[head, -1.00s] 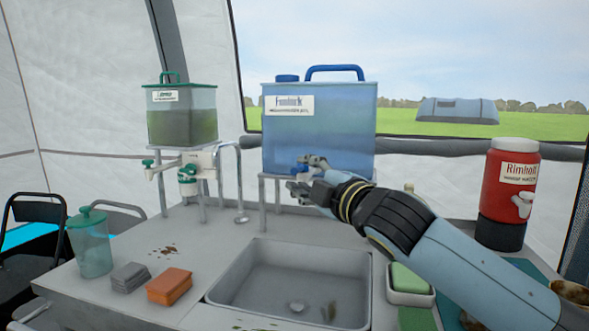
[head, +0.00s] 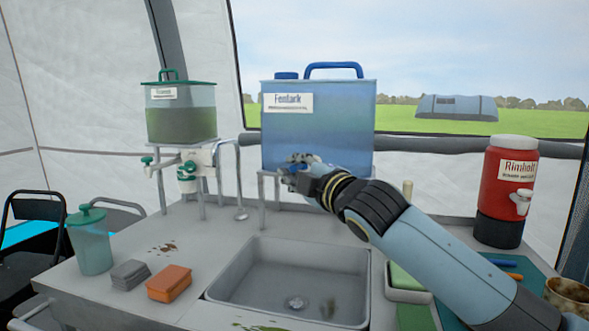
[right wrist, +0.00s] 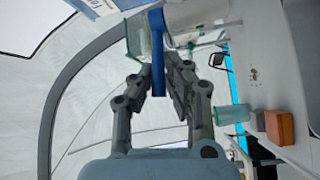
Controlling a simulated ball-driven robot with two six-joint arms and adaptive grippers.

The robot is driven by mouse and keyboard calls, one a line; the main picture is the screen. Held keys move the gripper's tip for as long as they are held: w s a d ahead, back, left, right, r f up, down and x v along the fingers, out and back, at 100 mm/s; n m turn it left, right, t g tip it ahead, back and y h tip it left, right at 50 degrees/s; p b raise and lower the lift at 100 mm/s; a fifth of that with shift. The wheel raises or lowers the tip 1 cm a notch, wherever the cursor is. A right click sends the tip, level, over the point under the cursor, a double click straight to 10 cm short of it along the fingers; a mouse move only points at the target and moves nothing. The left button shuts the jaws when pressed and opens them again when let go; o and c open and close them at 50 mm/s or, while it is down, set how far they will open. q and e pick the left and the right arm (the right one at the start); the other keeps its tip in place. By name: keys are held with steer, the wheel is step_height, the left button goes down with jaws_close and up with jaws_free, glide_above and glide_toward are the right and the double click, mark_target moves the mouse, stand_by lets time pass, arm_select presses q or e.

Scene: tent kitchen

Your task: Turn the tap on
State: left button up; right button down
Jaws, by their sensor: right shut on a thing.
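The large blue water container (head: 318,135) with a blue handle stands on a metal stand behind the sink. My right gripper (head: 297,168) is at the low front of this container and hides most of the tap there. In the right wrist view, the blue tap lever (right wrist: 157,50) lies between the two grey fingers of my right gripper (right wrist: 162,72), which is shut on it. The tap's spout cannot be made out behind the gripper. My left gripper is not in view.
The sink (head: 250,285) lies in front of the container. Left of it are an orange sponge (head: 169,284), a grey cloth stack (head: 130,275) and a teal lidded jar (head: 90,245). A green-lidded container (head: 181,125) stands back left, a red dispenser (head: 508,185) right.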

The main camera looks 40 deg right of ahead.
steer(key=shift+r, duration=0.1)
steer(key=shift+s+d+r+n+y+p, duration=0.1)
steer(key=shift+d+r+n+y+p, duration=0.1)
steer(key=shift+n+y+p, duration=0.35)
steer(key=shift+s+d+f+y+p, duration=0.1)
steer(key=shift+s+d+y+p, duration=0.05)
steer(key=shift+y+p, duration=0.25)
steer(key=n+y+b, duration=0.1)
steer(key=b, duration=0.1)
steer(key=y+b, duration=0.1)
steer(key=b, duration=0.1)
steer(key=n+y+b, duration=0.1)
steer(key=b, duration=0.1)
steer(key=shift+s+d+f+n+y+b, duration=0.3)
steer(key=shift+d+n+y, duration=0.05)
steer(key=shift+d, duration=0.05)
steer(key=shift+r+g, duration=0.1)
steer(key=shift+g, duration=0.2)
steer(key=shift+r+y, duration=0.2)
steer(key=shift+y, duration=0.1)
steer(key=c, duration=1.3)
jaws_free()
steer(key=shift+s+f, duration=0.1)
steer(key=shift+c, duration=0.2)
